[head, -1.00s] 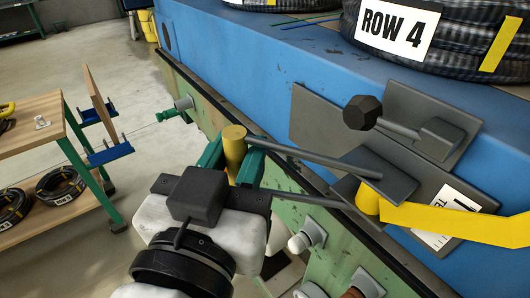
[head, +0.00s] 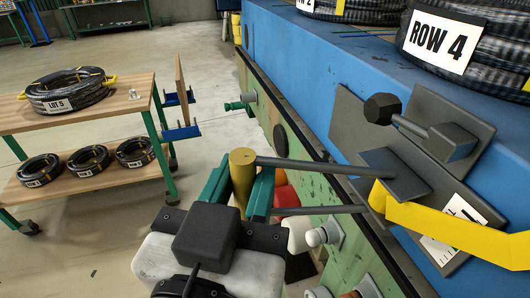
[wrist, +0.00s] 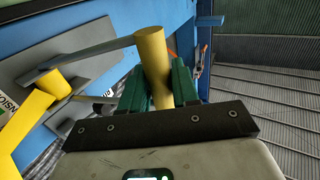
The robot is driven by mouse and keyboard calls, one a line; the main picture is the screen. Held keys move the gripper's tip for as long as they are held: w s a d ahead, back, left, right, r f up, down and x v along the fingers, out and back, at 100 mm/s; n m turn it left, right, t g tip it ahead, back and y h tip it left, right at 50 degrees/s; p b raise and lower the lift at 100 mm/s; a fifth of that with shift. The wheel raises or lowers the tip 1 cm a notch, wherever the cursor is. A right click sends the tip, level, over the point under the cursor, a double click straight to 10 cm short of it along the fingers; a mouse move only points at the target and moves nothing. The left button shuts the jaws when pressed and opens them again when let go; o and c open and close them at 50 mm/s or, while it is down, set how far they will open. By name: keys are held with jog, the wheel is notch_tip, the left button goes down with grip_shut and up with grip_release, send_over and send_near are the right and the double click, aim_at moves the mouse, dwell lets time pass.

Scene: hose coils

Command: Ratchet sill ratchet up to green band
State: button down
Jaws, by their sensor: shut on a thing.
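The ratchet's yellow cylindrical handle (head: 242,172) stands at the end of a dark lever bar (head: 310,167), which runs right to the ratchet body (head: 395,172) on the blue sill (head: 300,60). My gripper (head: 240,188) has its green fingers shut around the handle. The wrist view shows the handle (wrist: 153,65) upright between the two fingers (wrist: 155,90). A yellow strap (head: 460,230) leaves the ratchet to the right. A white label with scale marks (head: 455,235) lies partly behind the strap. I cannot make out a green band on it.
A dark knob (head: 382,108) on a stem sticks out above the ratchet. A hose coil marked ROW 4 (head: 437,40) lies on the sill. A green panel with valves (head: 322,235) is below.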

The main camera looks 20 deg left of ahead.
jog(key=shift+s, duration=0.1)
dwell(0.3)
jog(key=c, duration=1)
grip_release()
jog(key=shift+o, duration=0.2)
jog(key=shift+s, duration=0.1)
jog(key=s+d+b, duration=0.1)
jog(key=s, duration=0.9)
jog(key=shift+s+d, duration=0.25)
jog(key=shift+d, duration=0.15)
